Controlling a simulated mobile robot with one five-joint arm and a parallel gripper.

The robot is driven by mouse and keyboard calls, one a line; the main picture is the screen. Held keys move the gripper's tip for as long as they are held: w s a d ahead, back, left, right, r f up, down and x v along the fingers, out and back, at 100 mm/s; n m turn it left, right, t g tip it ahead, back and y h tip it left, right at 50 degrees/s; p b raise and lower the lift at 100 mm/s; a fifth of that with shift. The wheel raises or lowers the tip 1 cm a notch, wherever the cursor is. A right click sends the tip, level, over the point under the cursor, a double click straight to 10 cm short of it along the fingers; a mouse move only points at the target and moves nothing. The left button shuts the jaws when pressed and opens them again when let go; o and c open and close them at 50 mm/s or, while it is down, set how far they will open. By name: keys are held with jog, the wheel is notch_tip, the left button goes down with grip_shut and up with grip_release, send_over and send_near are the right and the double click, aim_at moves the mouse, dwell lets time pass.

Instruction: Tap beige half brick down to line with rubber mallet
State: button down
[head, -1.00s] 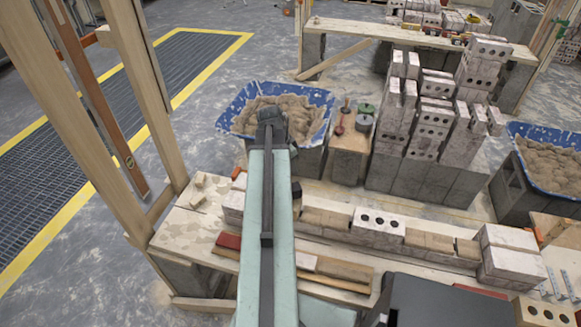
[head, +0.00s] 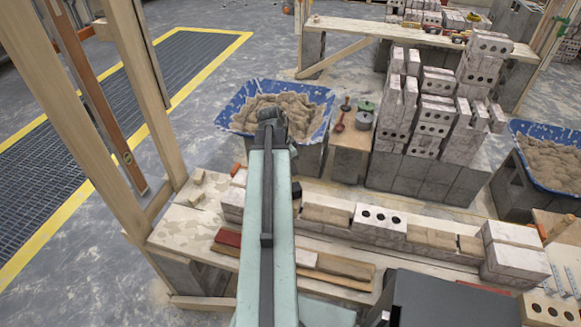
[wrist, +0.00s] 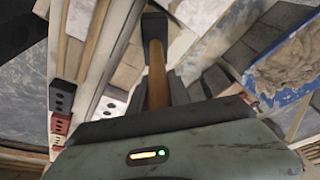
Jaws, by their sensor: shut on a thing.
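My gripper (wrist: 162,108) is shut on the wooden handle (wrist: 157,75) of the rubber mallet in the wrist view. The mallet's black head (wrist: 154,27) is at the far end of the handle, apart from the fingers. In the head view my arm hides the gripper. A small black block (head: 296,190), perhaps the mallet head, shows just right of my arm by the brick course. I cannot tell which brick is the beige half brick; it may be behind my arm. A holed pale brick (head: 380,224) lies in the course, with tan stretches on either side.
A blue tub of mortar (head: 240,105) stands behind the course, and another blue tub (head: 550,182) is at the right. Tall brick stacks (head: 435,115) stand behind. Wooden posts (head: 140,85) rise at the left. Timber strips (head: 335,268) lie in front.

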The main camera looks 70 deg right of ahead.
notch_tip(320, 180, up, 10)
jog(key=p, duration=0.8)
jog(key=shift+f+p, duration=0.25)
jog(key=shift+p, duration=0.15)
jog(key=shift+f, duration=0.25)
